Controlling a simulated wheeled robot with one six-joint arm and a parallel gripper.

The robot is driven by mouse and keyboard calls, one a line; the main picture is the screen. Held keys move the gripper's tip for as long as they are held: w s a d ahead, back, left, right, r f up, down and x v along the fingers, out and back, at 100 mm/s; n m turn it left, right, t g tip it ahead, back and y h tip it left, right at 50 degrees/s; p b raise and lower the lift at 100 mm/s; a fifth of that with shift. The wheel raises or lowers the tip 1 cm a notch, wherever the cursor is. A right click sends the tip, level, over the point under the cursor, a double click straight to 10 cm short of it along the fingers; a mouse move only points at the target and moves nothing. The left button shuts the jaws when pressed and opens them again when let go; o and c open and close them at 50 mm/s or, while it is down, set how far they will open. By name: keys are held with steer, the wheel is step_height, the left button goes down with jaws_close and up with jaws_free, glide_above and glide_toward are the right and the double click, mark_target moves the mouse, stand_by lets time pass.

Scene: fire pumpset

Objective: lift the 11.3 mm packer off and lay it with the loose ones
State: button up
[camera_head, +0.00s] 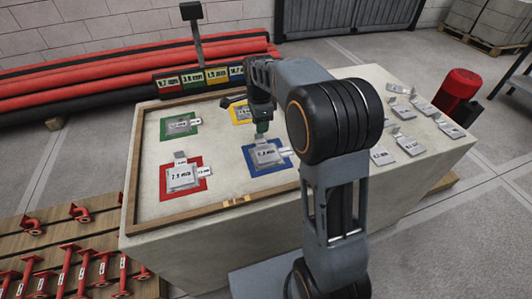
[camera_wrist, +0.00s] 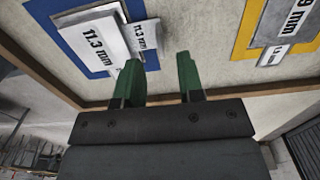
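The 11.3 mm packer (camera_wrist: 95,40) is a pale grey plate with a printed label, lying on the blue pad (camera_wrist: 70,14). A small tag beside it (camera_wrist: 147,36) also reads 11.3 mm. In the head view, the packer (camera_head: 266,155) sits on the blue pad (camera_head: 287,153) at the right front of the tray; its label is too small to read surely there. My gripper (camera_head: 262,134) is just above its far edge. In the wrist view, my gripper's green fingers (camera_wrist: 158,72) are apart with nothing between them; the left one overlaps the tag's edge in the picture.
Loose packers (camera_head: 408,144) lie on the table's right side. The wood-rimmed tray (camera_head: 133,178) also holds plates on red (camera_head: 164,184), green (camera_head: 165,131) and yellow (camera_head: 239,113) pads. A sign board (camera_head: 193,80) stands behind. My arm hides the table's middle.

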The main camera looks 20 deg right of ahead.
mark_target(264, 147)
step_height(264, 147, down, 5)
steer(key=shift+a+r+b, duration=0.1)
steer(key=shift+r+b, duration=0.1)
steer(key=shift+b, duration=0.5)
jaws_close()
